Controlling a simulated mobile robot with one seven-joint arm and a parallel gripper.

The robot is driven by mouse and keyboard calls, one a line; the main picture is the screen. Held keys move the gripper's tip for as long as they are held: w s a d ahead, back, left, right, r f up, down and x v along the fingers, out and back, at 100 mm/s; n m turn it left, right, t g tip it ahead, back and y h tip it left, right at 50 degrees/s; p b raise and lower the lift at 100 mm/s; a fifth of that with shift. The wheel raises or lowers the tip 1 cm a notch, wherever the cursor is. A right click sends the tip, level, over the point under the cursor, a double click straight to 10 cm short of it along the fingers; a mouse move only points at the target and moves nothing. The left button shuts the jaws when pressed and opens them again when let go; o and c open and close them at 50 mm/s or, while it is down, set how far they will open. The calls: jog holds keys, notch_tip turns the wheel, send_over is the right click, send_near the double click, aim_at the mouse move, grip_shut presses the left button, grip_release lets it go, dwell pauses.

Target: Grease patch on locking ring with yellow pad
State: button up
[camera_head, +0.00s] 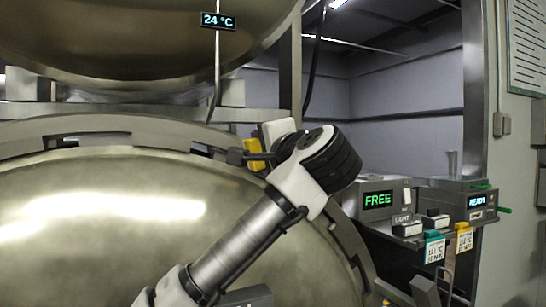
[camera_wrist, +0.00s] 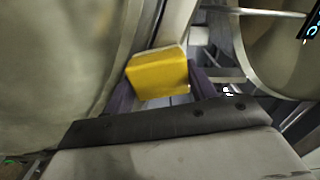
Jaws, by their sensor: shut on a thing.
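The yellow pad (camera_head: 254,147) is a small block in my gripper (camera_head: 247,157), in front of the upper right of the grey locking ring (camera_head: 150,127). The ring runs around the large domed metal door (camera_head: 120,215). In the wrist view the yellow pad (camera_wrist: 158,76) sits between the dark purple fingers of my gripper (camera_wrist: 160,88), which are shut on it. A pale grey band lies right behind the pad there. I cannot tell whether the pad touches the ring. I cannot make out a grease patch; my gripper and the pad hide part of the ring.
A second large vessel (camera_head: 140,35) hangs above, with a 24 °C display (camera_head: 218,21) on a thin post. At the right are a FREE display box (camera_head: 378,198), a READY box (camera_head: 477,203), and hanging teal (camera_head: 434,248) and yellow (camera_head: 464,240) tags.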

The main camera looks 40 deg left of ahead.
jog(key=shift+s+a+r, duration=0.25)
jog(key=shift+s+r, duration=0.05)
jog(key=shift+s, duration=0.3)
jog(key=shift+s+a+r, duration=0.2)
jog(key=shift+s+r, duration=0.05)
jog(key=shift+s, duration=0.3)
jog(key=shift+s+a+r, duration=0.25)
jog(key=shift+s+r, duration=0.05)
jog(key=shift+s, duration=0.3)
